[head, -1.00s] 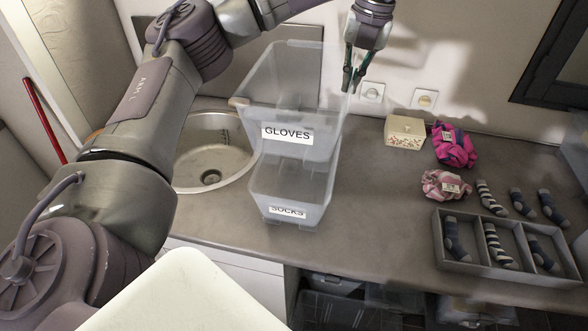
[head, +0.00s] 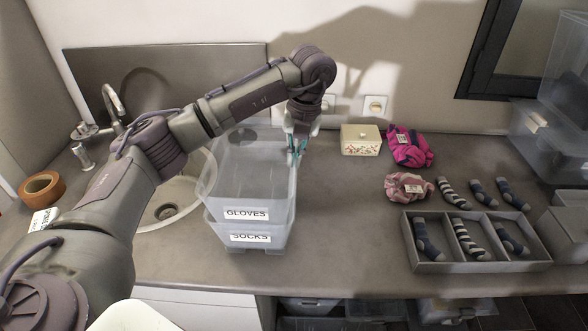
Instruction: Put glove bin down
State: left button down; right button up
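The glove bin (head: 246,185), a clear tub labelled GLOVES, sits nested in the sock bin (head: 262,246), a similar tub labelled SOCKS, on the counter in the head view. Its label is just above the SOCKS label, and it looks upright. My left gripper (head: 296,152) reaches down from above at the glove bin's back right rim. Its teal fingers are closed on that rim. The sock bin is mostly hidden behind and under the glove bin. My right gripper is not in view.
A round sink (head: 172,205) lies left of the bins, partly behind my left arm. To the right are a floral box (head: 361,139), pink fabric bundles (head: 410,148), loose socks and a grey divided tray (head: 478,266). The counter between bins and tray is clear.

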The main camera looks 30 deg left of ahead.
pick_arm(q)
notch_tip(320, 180, down, 3)
jog(key=shift+s+f+p, duration=0.1)
jog(key=shift+f+p, duration=0.05)
jog(key=shift+p, duration=0.45)
jog(key=shift+f, duration=0.45)
jog(key=c, duration=1.8)
grip_release()
jog(key=shift+f, duration=0.15)
jog(key=o, duration=0.5)
